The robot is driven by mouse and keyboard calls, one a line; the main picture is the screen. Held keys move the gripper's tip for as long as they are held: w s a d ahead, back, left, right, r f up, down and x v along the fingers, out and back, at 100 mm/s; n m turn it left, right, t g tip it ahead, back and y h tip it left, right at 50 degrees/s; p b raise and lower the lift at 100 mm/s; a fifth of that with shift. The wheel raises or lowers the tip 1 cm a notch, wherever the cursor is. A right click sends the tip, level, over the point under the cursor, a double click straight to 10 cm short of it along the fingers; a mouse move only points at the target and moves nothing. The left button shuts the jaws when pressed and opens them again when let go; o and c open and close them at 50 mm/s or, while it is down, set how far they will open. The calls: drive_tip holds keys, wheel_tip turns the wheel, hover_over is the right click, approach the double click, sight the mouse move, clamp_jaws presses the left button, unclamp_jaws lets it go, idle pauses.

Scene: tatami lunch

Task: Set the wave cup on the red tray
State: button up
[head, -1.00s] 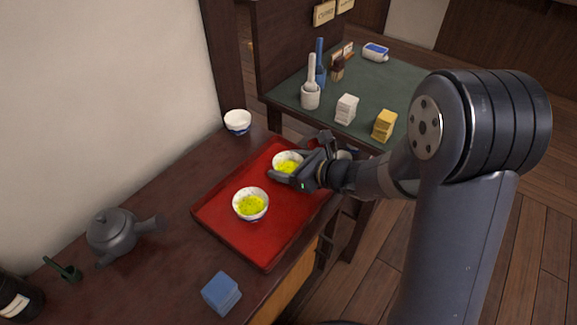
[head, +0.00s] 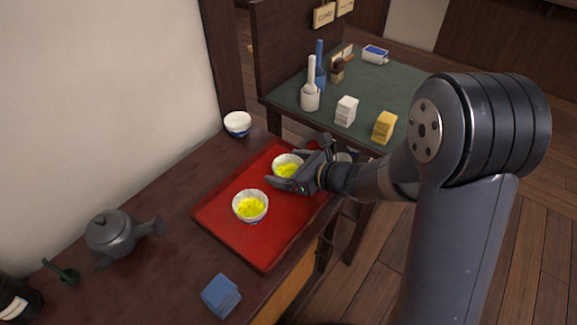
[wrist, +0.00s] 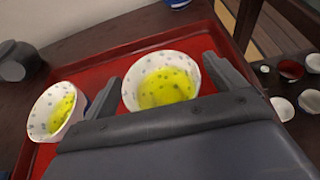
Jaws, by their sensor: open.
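The red tray (head: 266,232) lies on the dark wooden counter. Two pale speckled cups with yellow-green contents stand upright on it: a farther cup (head: 286,168) and a nearer cup (head: 250,207). A white and blue cup (head: 237,123) stands off the tray, by the wall post. I cannot tell by its pattern which one is the wave cup. My gripper (head: 298,162) is open at the farther cup; in the wrist view my gripper (wrist: 164,84) has a finger on each side of that cup (wrist: 160,82). Its near side is hidden by my gripper.
A grey teapot (head: 112,234) and a blue block (head: 221,296) stand on the counter left of and in front of the tray. Beyond is a green-topped table (head: 386,78) with bottles and white and yellow blocks. The tray's front part is clear.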

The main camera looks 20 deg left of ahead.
drive_tip(key=p+v, duration=0.1)
drive_tip(key=v, duration=1.1)
drive_tip(key=shift+s, duration=0.1)
drive_tip(key=b+x, duration=0.1)
drive_tip(key=x, duration=1.1)
drive_tip(key=shift+a+f+b, duration=0.1)
drive_tip(key=shift+f+b, duration=0.2)
drive_tip(key=shift+b, duration=0.1)
drive_tip(key=shift+r+p, duration=0.45)
drive_tip(key=shift+r, duration=0.45)
drive_tip(key=shift+f, duration=0.1)
